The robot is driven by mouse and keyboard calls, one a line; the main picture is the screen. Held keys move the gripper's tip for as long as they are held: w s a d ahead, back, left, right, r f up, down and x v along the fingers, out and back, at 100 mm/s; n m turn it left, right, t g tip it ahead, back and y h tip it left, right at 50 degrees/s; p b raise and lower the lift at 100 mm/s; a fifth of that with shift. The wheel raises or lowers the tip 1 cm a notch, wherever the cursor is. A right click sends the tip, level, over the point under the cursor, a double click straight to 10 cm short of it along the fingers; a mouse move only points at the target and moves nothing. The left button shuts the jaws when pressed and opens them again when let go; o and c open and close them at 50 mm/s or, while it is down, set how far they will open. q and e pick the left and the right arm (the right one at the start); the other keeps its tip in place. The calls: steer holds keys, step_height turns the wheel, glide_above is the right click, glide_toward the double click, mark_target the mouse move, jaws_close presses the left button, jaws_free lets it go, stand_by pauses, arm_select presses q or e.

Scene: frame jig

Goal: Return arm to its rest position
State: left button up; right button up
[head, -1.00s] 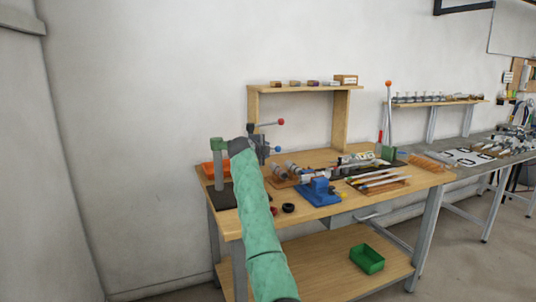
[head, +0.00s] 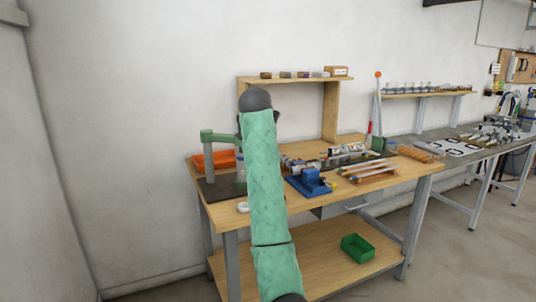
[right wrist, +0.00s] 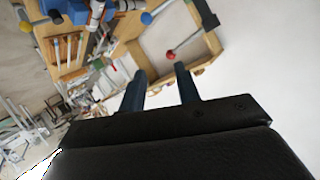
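My green-sleeved arm rises from the bottom of the head view in front of the workbench (head: 415,183). Its dark upper joint stands against the wall and shelf frame, and its gripper is hidden behind the arm there. In the right wrist view my right gripper (right wrist: 161,88) shows two dark fingers spread apart with nothing held between them. Beyond them are a red-knobbed lever (right wrist: 171,56) and the wooden shelf frame (right wrist: 205,62), apart from the fingers. My left gripper is in neither view.
On the bench are a blue fixture (head: 308,184), a green post stand (head: 208,158), an orange bin (head: 226,160) and a rack of rods (head: 368,175). A shelf (head: 300,78) stands at the back. A green bin (head: 362,249) sits on the lower shelf. The left wall side is clear.

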steer(key=s+d+f+n+g+y+p, duration=0.15)
steer(key=s+d+f+n, duration=0.3)
steer(key=s+f, duration=0.8)
steer(key=s+d+f+n+g+y+p, duration=0.1)
steer(key=s+d+f+n+y, duration=0.15)
steer(key=s+d+f, duration=0.7)
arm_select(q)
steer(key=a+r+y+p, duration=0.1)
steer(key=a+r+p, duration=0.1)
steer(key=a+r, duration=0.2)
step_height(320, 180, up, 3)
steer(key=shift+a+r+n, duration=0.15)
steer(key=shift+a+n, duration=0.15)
arm_select(e)
steer(key=s+f+g, duration=0.2)
steer(key=s+f, duration=0.9)
steer(key=s, duration=0.4)
steer(key=s+d+f+g, duration=0.1)
steer(key=s+f+g, duration=0.2)
steer(key=s+f, duration=0.8)
steer(key=s+f+g+h, duration=0.1)
steer(key=s+f+g, duration=0.2)
steer(key=s+f, duration=0.9)
steer(key=s, duration=0.7)
steer(key=shift+s+d+n, duration=0.3)
steer(key=shift+s, duration=0.05)
